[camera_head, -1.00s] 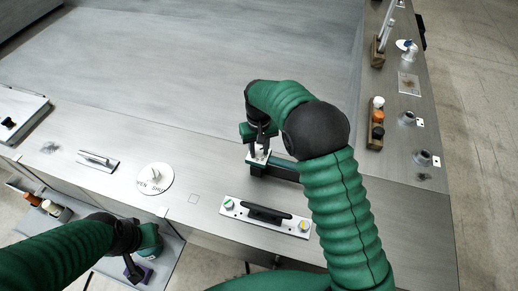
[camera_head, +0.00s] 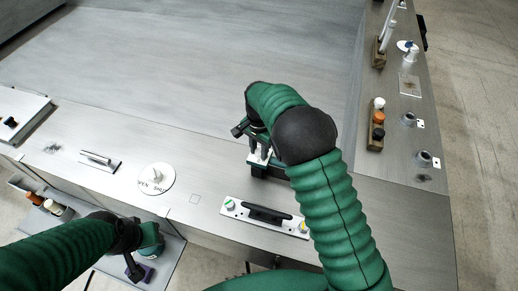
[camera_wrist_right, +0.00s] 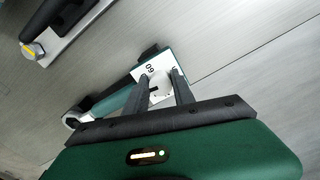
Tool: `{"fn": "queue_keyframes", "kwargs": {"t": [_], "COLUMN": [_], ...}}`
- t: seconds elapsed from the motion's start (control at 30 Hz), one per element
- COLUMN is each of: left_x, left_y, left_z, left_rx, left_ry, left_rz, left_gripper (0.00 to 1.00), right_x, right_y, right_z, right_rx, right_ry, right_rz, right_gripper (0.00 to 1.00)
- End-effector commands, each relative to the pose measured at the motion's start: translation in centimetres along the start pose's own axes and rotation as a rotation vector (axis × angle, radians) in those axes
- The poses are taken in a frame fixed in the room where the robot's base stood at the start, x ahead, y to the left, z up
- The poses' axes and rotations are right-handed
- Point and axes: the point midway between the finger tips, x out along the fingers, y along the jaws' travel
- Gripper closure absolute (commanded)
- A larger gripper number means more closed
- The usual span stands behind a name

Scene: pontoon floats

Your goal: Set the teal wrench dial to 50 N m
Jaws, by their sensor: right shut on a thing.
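The teal wrench (camera_wrist_right: 118,103) lies on the bench in the right wrist view, with a round metal end at lower left. Its white dial plate (camera_wrist_right: 143,74) shows a number that reads like 60, and part of another mark by the right finger. My right gripper (camera_wrist_right: 168,80) is shut on the pale dial knob (camera_wrist_right: 160,93), one finger on each side. In the head view my right gripper (camera_head: 259,155) is over the dial, and my arm hides most of the wrench.
A white plate with a black handle (camera_head: 266,214) lies in front of the wrench. A round white plate with a knob (camera_head: 156,179) and a small handled plate (camera_head: 99,161) lie to the left. A rack of bottles (camera_head: 376,130) stands right. The bench behind is clear.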

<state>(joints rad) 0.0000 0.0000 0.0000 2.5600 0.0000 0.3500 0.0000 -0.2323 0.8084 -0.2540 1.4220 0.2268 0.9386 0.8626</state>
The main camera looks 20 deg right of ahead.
Motion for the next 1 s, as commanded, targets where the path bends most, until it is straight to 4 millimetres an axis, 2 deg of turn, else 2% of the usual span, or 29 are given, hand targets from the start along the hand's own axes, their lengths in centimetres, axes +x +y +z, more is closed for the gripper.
{"fn": "queue_keyframes", "kwargs": {"t": [0.5,1.0], "left_x": [-0.88,-1.09], "left_y": [0.0,0.0], "left_z": [-0.21,-0.26], "left_rx": [0.0,0.0], "left_ry": [0.0,0.0], "left_rz": [0.0,0.0], "left_gripper": [0.64,0.64], "right_x": [-0.15,-0.08], "right_y": [-0.17,-0.19], "right_z": [-0.05,-0.07], "right_rx": [0.416,0.545], "right_ry": [0.0,0.0], "right_rz": [-0.001,-0.001], "right_gripper": [1.0,1.0]}}
